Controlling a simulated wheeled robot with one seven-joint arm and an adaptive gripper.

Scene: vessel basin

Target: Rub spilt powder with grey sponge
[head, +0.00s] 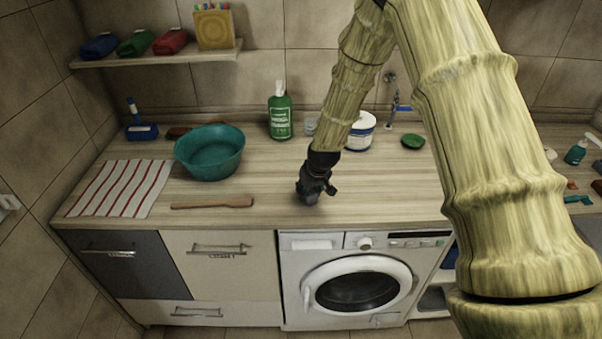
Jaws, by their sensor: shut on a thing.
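My gripper (314,187) is low over the middle of the wooden countertop, above the washing machine and right of the wooden spatula. It points down and is shut on a small dark grey thing at its fingertips, most likely the grey sponge (307,198). The fingers hide most of it, and I cannot tell whether it touches the countertop. I cannot make out any spilt powder on the countertop (370,200) in this view.
A teal basin (210,152), striped towel (120,188) and wooden spatula (213,202) lie to the left. A green bottle (279,112), clear glass (311,125), white tub (360,132) and green lid (412,141) stand behind. The countertop right of my gripper is mostly clear.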

